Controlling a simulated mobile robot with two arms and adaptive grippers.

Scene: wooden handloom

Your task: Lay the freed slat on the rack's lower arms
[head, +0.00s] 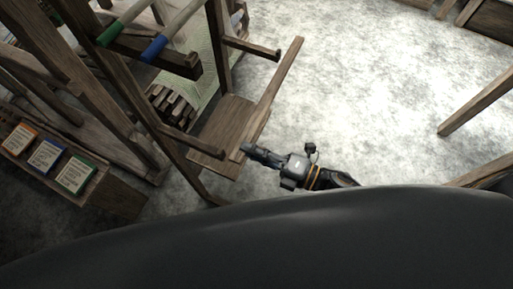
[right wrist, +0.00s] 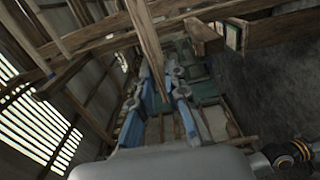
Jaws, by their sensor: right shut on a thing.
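The slat (head: 283,80) is a long, thin wooden strip slanting from upper right to lower left in the head view. My right gripper (head: 246,150) is shut on it near its lower end. In the right wrist view the slat (right wrist: 147,38) runs up and away from between the fingers (right wrist: 165,95). The rack's lower arms are two short wooden bars, one farther (head: 252,47) and one nearer (head: 190,142). The slat passes close to their ends; whether it touches them I cannot tell. My left gripper is out of view.
A wooden board (head: 223,122) lies between the lower arms. A wooden box with labelled cards (head: 75,174) stands at left.

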